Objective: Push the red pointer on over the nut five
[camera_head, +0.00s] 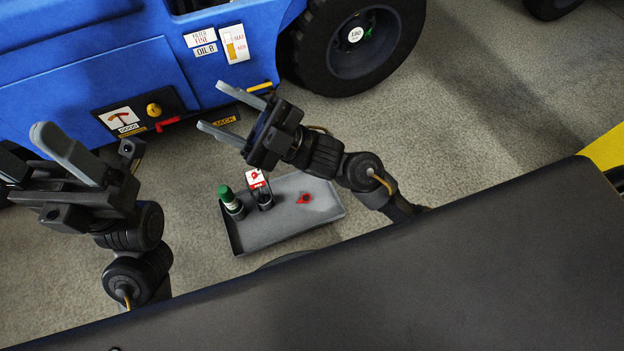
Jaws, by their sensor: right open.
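A small red pointer (305,198) lies on the grey tray (285,237) on the floor. The truck's front wheel (352,42) stands at the top, with a round white-green tag on its hub and a small red piece (369,34) near one nut. The separate nuts are too small to tell apart, so I cannot tell which is nut five. My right gripper (212,106) is open and empty, left of the wheel and above and left of the tray. My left gripper (28,148) is open with nothing visible in it, at the left edge, far from the tray and wheel.
A green-capped bottle (232,204) and a dark holder with a red-white card (262,190) stand on the tray's left part. The blue truck (100,60) fills the upper left, with a lower panel (140,112). A dark surface (430,290) covers the lower right. Floor right of the wheel is clear.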

